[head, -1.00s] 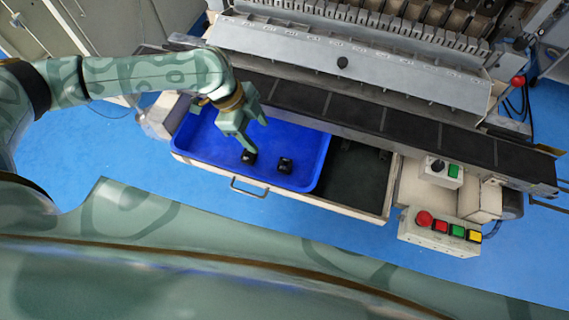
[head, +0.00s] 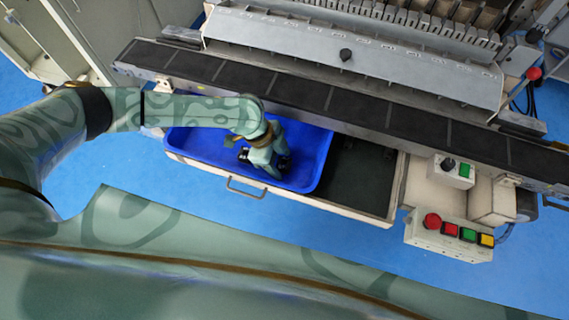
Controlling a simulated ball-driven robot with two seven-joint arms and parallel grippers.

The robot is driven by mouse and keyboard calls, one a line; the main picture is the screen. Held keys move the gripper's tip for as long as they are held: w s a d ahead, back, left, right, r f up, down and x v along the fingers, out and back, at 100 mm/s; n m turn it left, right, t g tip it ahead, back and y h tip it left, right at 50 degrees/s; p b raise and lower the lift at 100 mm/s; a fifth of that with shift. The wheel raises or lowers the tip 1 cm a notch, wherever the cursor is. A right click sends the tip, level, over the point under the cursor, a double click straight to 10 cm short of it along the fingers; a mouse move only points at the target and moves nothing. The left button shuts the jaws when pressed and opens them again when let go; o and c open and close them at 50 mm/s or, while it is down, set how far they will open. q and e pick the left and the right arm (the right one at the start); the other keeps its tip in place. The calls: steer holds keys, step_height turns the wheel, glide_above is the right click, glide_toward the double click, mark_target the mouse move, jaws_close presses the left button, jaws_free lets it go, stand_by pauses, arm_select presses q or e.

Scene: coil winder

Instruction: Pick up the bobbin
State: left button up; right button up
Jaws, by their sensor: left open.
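Two small black bobbins lie in a blue tray (head: 320,165). The left bobbin (head: 243,155) shows just left of my left gripper (head: 254,158). The right bobbin (head: 284,163) is partly hidden behind the gripper's right side. My left gripper is over the tray, between the two bobbins in the picture, with its fingers pointing down. It is open, and no bobbin shows held in it. I cannot tell whether a finger touches either bobbin. My right gripper is not in view.
The tray sits in a pulled-out drawer with a front handle (head: 245,190); the drawer's right part is dark and empty. A black conveyor belt (head: 300,90) runs behind. A button box (head: 447,238) stands at the right.

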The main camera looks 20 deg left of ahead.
arm_select(q)
steer(key=shift+f, duration=0.15)
steer(key=c, duration=1)
steer(key=shift+c, duration=0.2)
steer(key=shift+r, duration=0.3)
step_height(320, 180, up, 2)
steer(key=shift+r+p, duration=0.25)
steer(key=shift+p, duration=0.4)
steer(key=s+a+r+p, duration=0.2)
steer(key=s+r, duration=0.3)
steer(key=s, duration=0.1)
steer(key=s+a+r+p, duration=0.1)
steer(key=s+r+p, duration=0.2)
steer(key=s+r, duration=0.2)
steer(key=shift+s+a, duration=0.4)
steer(key=shift+s, duration=0.85)
steer(key=shift+w, duration=0.1)
